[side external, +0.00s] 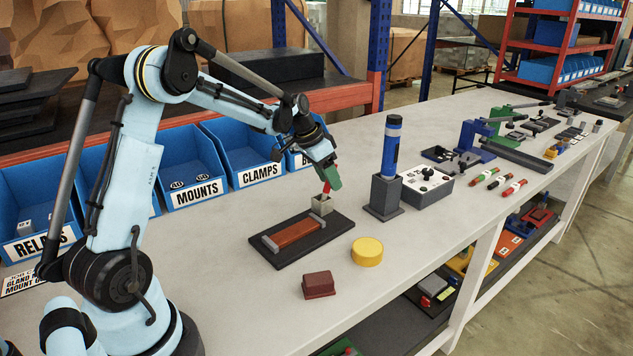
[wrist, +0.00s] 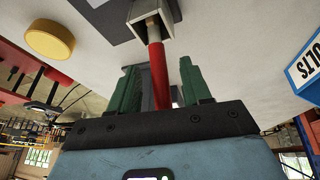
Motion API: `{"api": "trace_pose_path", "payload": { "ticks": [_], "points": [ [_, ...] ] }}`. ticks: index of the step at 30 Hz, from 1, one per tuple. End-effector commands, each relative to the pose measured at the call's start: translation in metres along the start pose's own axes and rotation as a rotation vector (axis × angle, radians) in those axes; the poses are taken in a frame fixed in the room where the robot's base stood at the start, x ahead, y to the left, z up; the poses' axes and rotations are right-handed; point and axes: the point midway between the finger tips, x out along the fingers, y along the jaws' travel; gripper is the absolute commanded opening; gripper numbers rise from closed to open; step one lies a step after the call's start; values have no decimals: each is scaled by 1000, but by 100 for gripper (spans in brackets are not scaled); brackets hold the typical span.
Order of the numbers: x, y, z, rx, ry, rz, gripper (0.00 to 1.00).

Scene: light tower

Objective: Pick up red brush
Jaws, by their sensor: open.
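The red brush (side external: 326,188) stands upright in a small grey square holder (side external: 322,207) on the bench. In the wrist view its red handle (wrist: 158,75) rises out of the holder (wrist: 150,20); the brush's lower end is hidden inside. My gripper (side external: 331,177) is tilted downward above the holder, with its green fingers at the handle. In the wrist view the gripper (wrist: 159,84) is open, with one finger on each side of the handle. A gap shows on both sides, wider on the right.
A dark tray (side external: 342,222) with a reddish-brown bar lies beside the holder. A yellow disc (side external: 367,252) and a dark red block (side external: 318,285) are nearer the front. A blue cylinder in a grey stand (side external: 386,198) rises to the right. Blue bins (side external: 244,150) line the back.

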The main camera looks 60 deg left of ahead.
Motion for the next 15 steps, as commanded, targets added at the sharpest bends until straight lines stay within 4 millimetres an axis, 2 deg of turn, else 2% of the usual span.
{"api": "trace_pose_path", "payload": {
  "ticks": [3, 11, 15],
  "points": [
    [10, 0, 0, 0, 0, 0, 48],
    [12, 0, 0, 0, 0, 0, 48],
    [12, 0, 0, 0, 0, 0, 28]
  ]
}}
